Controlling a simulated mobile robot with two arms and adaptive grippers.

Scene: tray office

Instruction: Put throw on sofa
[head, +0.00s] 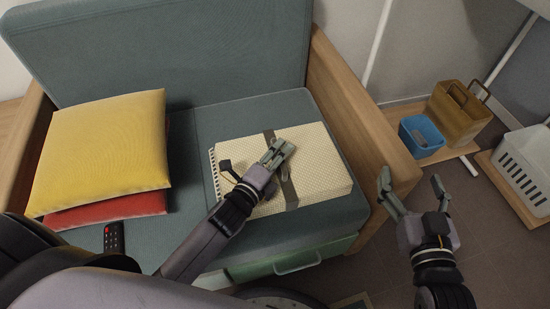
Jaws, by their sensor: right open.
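The throw (318,168) looks like a folded cream dotted cloth with a fringed left edge and a grey-brown band around it. It lies flat on the right seat of the blue-grey sofa (210,128). My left gripper (280,152) is over the middle of the throw, at the band. Its fingers look close together, but I cannot tell if they grip anything, and the arm hides part of the throw. My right gripper (412,188) is open and empty, right of the sofa's wooden armrest.
A yellow cushion (105,145) lies on a red cushion (120,209) on the left seat. A black remote (113,238) lies in front of them. A blue bin (421,137), a brown caddy (459,112) and a white basket (523,165) stand at right.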

